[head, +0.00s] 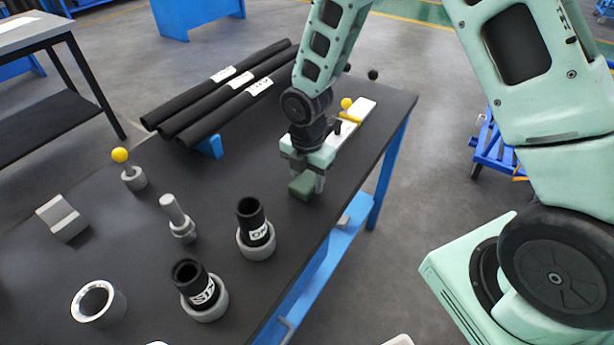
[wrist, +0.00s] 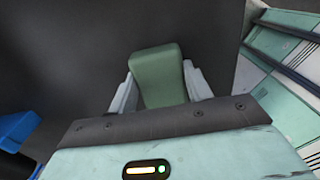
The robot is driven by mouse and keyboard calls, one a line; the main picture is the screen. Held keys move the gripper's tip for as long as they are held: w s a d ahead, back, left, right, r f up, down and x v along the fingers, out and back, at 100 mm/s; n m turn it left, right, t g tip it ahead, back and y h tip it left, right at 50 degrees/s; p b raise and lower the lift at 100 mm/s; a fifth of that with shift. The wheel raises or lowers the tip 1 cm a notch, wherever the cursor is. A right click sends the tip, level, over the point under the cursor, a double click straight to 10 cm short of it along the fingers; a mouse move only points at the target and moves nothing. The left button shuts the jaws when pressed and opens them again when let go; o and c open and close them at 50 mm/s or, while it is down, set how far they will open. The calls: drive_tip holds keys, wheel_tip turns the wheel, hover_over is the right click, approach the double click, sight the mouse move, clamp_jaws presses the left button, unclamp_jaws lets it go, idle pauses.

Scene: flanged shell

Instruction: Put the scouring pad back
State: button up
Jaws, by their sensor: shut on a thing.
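The scouring pad (head: 302,187) is a small dark green block, seen in the head view near the right edge of the dark table (head: 130,223). My gripper (head: 308,178) is shut on it from above, with a finger on each side. In the wrist view the green pad (wrist: 158,77) stands between the two pale fingertips of my gripper (wrist: 159,88). The pad is at or just above the tabletop; I cannot tell whether it touches. Its upper part is partly hidden by my gripper in the head view.
Long black tubes (head: 225,88) lie behind my gripper. A white strip with yellow parts (head: 352,124) lies beyond it. Black cups in grey rings (head: 254,229) (head: 201,290), a grey stepped pin (head: 178,219), a ring (head: 98,303) and a yellow-ball knob (head: 121,155) stand on the left.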

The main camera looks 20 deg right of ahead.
sight(307, 179)
drive_tip(key=o, duration=1)
drive_tip(key=shift+f, duration=0.1)
wheel_tip(307, 179, up, 12)
drive_tip(key=s+a+r+m, duration=0.2)
drive_tip(key=s+m, duration=0.3)
drive_tip(key=s, duration=0.2)
drive_tip(key=s+a+r+m, duration=0.2)
drive_tip(key=s+r+m, duration=0.1)
drive_tip(key=s+m, duration=0.3)
drive_tip(key=s+a+r+m, duration=0.2)
drive_tip(key=s+m, duration=0.4)
drive_tip(key=s, duration=0.4)
drive_tip(key=shift+a+r+y, duration=0.25)
drive_tip(key=shift+r+y, duration=0.05)
